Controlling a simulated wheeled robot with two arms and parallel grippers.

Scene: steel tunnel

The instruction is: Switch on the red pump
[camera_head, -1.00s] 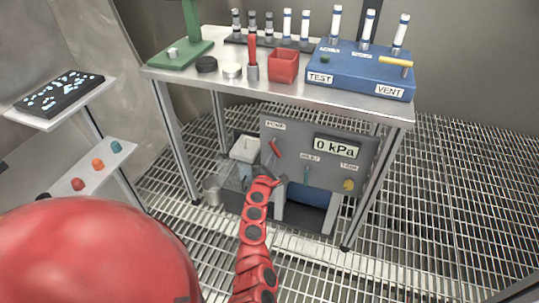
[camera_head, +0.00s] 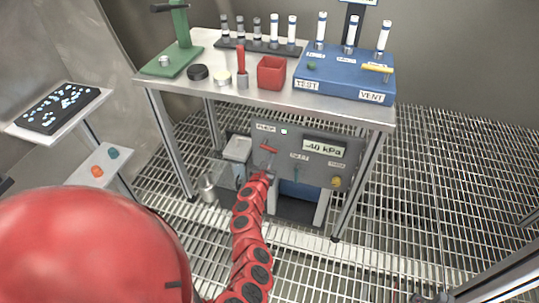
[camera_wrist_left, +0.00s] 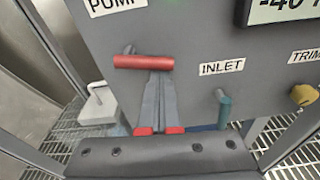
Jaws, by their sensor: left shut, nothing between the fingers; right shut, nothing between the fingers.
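The red pump lever (camera_head: 268,148) is on the grey panel (camera_wrist_left: 195,30) under the bench, below the PUMP label. In the left wrist view the lever's red grip (camera_wrist_left: 143,62) lies nearly level across its pivot. My left gripper (camera_wrist_left: 160,76) is shut and empty, its tips just under the right part of the grip; whether they touch it I cannot tell. In the head view my left gripper (camera_head: 264,170) is mostly hidden behind its red arm. The display (camera_head: 324,147) reads -40 kPa. A small lamp (camera_head: 284,131) beside the PUMP label is lit. My right gripper (camera_head: 422,297) shows only partly at the bottom edge, shut.
A teal INLET lever (camera_wrist_left: 224,110) and a yellow TRIM knob (camera_head: 337,182) sit right of the pump lever. The bench (camera_head: 350,113) above carries a blue test box (camera_head: 340,75), a red bin (camera_head: 271,72) and vials. Bench legs stand on both sides.

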